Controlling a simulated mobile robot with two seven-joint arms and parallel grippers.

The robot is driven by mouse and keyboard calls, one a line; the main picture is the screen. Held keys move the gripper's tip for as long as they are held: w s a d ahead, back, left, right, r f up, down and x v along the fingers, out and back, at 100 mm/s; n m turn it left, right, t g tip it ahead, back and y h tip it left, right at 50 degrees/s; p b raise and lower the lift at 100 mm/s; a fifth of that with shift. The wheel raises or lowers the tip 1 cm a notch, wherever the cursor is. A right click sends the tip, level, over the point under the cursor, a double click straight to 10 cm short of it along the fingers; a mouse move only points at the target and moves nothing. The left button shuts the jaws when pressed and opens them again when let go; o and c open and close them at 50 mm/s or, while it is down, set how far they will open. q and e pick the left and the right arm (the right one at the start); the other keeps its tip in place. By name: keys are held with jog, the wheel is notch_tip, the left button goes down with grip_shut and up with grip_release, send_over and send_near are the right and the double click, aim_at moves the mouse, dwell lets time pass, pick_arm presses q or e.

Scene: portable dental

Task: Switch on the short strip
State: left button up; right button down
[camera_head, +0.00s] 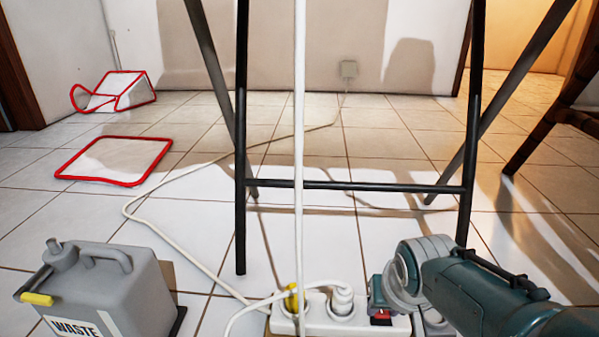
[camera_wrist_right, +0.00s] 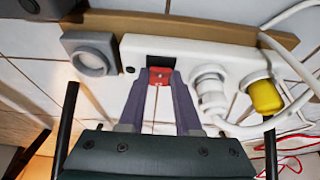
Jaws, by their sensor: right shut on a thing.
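The short white power strip (camera_head: 312,326) lies on the floor at the bottom centre of the head view. It also shows in the wrist view (camera_wrist_right: 135,50). A white plug (camera_wrist_right: 210,92) and a yellow plug (camera_wrist_right: 264,96) sit in its sockets. Its red switch (camera_wrist_right: 160,75) is near one end, beside a dark recess. My right gripper (camera_wrist_right: 160,84) has its two purple fingertips at the red switch, shut on it. In the head view my right arm hides part of the strip's right end. Whether the switch is on cannot be told. My left gripper is not in view.
A grey waste container (camera_head: 130,285) stands at the lower left. A white cord (camera_head: 190,262) runs across the tiles to a wall socket (camera_head: 348,69). Black stand legs (camera_head: 241,200) rise behind the strip. A grey square piece (camera_wrist_right: 90,53) lies beside the strip's end.

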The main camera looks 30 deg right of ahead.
jog(key=shift+s+a+f+t+h, duration=0.2)
jog(key=shift+s+t+h, duration=0.1)
jog(key=shift+t, duration=0.3)
jog(key=shift+w+d, duration=0.1)
jog(key=shift+w, duration=0.05)
jog(key=c, duration=0.6)
grip_release()
jog(key=shift+r, duration=0.15)
